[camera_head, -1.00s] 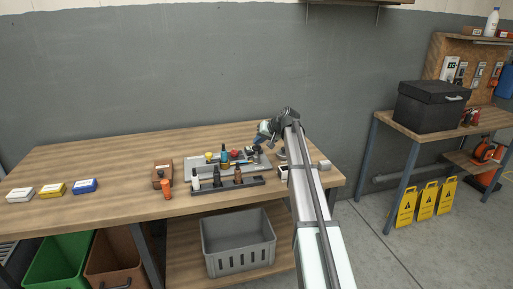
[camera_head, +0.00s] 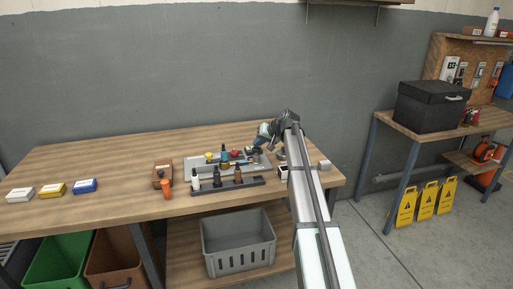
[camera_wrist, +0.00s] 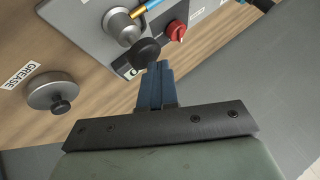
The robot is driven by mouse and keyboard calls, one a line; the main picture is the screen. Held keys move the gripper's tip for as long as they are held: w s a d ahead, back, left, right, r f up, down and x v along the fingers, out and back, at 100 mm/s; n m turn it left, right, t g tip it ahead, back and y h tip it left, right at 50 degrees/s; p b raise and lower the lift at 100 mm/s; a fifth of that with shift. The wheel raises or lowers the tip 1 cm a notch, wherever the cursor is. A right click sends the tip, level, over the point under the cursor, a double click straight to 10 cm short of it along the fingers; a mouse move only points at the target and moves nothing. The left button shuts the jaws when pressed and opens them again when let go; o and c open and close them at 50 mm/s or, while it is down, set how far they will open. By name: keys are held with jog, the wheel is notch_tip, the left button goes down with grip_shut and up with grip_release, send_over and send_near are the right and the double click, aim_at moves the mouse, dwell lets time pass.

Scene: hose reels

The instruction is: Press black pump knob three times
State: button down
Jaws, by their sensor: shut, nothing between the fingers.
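The black knob (camera_wrist: 146,51) is at the edge of a grey panel (camera_wrist: 90,22) in the wrist view, beside a silver cylinder (camera_wrist: 121,27). My gripper (camera_wrist: 158,66) is shut and empty, its blue fingertips right at the black knob and overlapping its lower edge in the picture. I cannot tell whether they touch it. In the head view my gripper (camera_head: 252,149) is low over the back right of the workbench, at the right end of the grey panel. The black knob is too small or hidden to make out there.
A red knob (camera_wrist: 177,30) sits on the panel right of the black knob. A round metal pot (camera_wrist: 58,93) with a dark knob stands by a GREASE label (camera_wrist: 20,75). A rack of bottles (camera_head: 229,186) stands in front of the panel. The bench's left half is mostly clear.

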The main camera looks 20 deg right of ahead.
aim_at(258, 148)
jog(key=shift+f, duration=0.75)
dwell(0.8)
jog(key=shift+r, duration=1.75)
jog(key=shift+r, duration=0.15)
jog(key=shift+r, duration=2.35)
dwell(0.4)
notch_tip(258, 148, up, 4)
jog(key=shift+f, duration=0.1)
jog(key=shift+f, duration=0.1)
dwell(0.3)
